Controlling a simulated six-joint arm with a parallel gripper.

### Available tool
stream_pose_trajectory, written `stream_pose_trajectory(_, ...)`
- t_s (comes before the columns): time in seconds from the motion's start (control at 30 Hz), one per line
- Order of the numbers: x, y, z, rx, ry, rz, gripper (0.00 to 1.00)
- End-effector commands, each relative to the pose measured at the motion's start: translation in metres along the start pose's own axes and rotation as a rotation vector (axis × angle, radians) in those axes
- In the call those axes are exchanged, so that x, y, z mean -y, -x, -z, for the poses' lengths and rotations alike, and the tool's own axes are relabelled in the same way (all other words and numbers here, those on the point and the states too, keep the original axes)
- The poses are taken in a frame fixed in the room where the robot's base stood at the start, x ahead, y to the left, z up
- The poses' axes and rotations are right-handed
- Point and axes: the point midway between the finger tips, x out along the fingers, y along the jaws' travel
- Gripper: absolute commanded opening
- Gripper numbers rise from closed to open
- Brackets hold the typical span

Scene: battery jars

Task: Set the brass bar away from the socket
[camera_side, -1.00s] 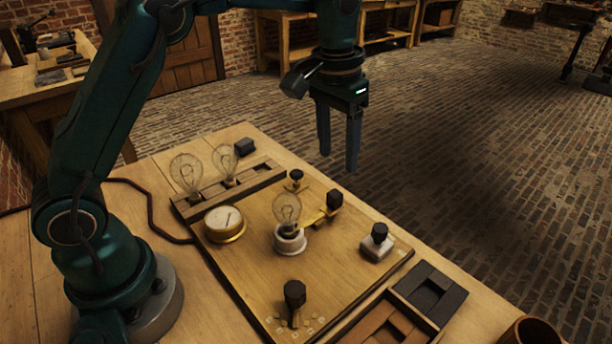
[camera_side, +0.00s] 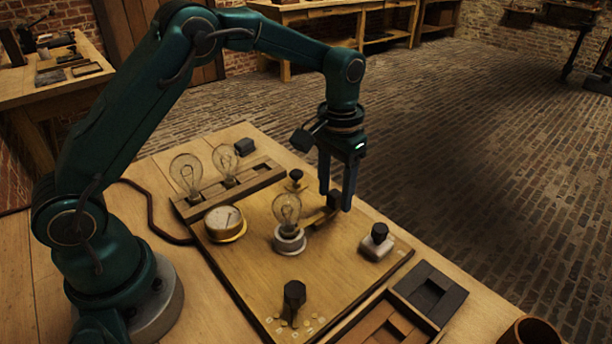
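The brass bar (camera_side: 318,220) lies on the wooden board, running from beside the white socket (camera_side: 290,243) toward the upper right. A black knob (camera_side: 334,201) stands at its far end. A clear glass bulb (camera_side: 287,209) stands upright in the socket. The bar's near end is close to the socket; I cannot tell whether they touch. My gripper (camera_side: 336,202) is lowered over the knob, fingers pointing down, one on each side of it. The fingers look apart, with no clear grip on the knob.
A round gauge (camera_side: 225,222), a small black knob (camera_side: 296,175), a white block with a black knob (camera_side: 377,242) and a black-handled switch (camera_side: 295,297) sit on the board (camera_side: 252,275). Two spare bulbs stand in a wooden rack (camera_side: 262,177). A tray (camera_side: 375,325) lies along the front right.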

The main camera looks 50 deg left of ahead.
Motion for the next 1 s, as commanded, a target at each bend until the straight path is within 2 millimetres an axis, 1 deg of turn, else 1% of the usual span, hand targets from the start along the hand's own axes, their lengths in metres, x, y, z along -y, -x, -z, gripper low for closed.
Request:
stream_pose_trajectory(0.03, 0.0000, 0.0002, 0.0001, 0.000, 0.000, 0.000, 0.33)
stream_pose_trajectory(0.07, 0.0000, 0.0002, 0.0001, 0.000, 0.000, 0.000, 0.22)
stream_pose_trajectory(0.1, 0.0000, 0.0003, 0.0001, 0.000, 0.000, 0.000, 0.06)
stream_pose_trajectory(0.13, 0.0000, 0.0003, 0.0001, 0.000, 0.000, 0.000, 0.00)
stream_pose_trajectory(1.0, 0.0001, 0.0011, 0.0002, -0.001, 0.000, 0.000, 0.00)
